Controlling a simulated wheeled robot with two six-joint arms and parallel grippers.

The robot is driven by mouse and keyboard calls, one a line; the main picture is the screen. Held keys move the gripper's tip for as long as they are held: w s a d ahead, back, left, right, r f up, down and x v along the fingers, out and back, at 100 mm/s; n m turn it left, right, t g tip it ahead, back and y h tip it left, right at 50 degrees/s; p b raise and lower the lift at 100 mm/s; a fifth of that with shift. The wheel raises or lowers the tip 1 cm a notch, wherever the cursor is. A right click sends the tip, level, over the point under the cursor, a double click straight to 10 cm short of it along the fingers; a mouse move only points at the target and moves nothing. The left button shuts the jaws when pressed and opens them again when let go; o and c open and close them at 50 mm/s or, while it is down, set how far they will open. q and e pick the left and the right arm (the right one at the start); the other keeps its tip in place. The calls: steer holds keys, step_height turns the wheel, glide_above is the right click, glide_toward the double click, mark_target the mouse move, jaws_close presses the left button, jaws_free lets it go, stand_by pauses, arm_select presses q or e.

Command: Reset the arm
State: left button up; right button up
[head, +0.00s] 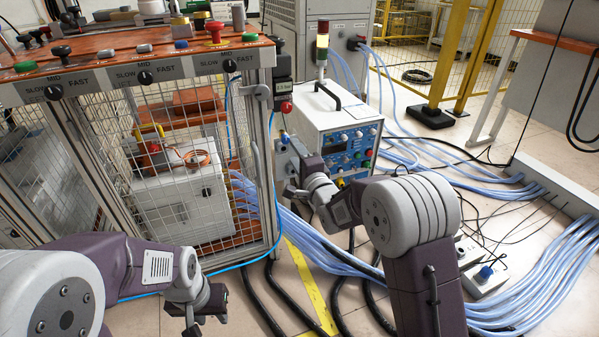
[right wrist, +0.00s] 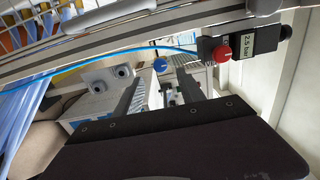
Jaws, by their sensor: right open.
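My right arm reaches forward in the head view, and its gripper (head: 293,172) is beside the front of the white control box (head: 340,130). In the right wrist view the right gripper (right wrist: 160,98) is open, its two ribbed fingers apart. I see nothing held between them. A red knob (right wrist: 222,54) and a blue knob (right wrist: 160,66) show beyond the fingers. My left gripper (head: 206,308) hangs low at the bottom left of the head view, in front of the mesh cage. Its fingertips are dark and small, so its opening is unclear.
The mesh cage (head: 185,215) with a knob panel (head: 140,75) on top stands at left. Blue hoses (head: 330,250) and black cables cross the floor. Two small switch boxes (head: 484,275) lie at right. A yellow fence (head: 460,60) stands behind.

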arm_select(q)
step_height(320, 180, down, 2)
steer(key=shift+b, duration=0.4)
arm_select(e)
steer(key=v, duration=0.3)
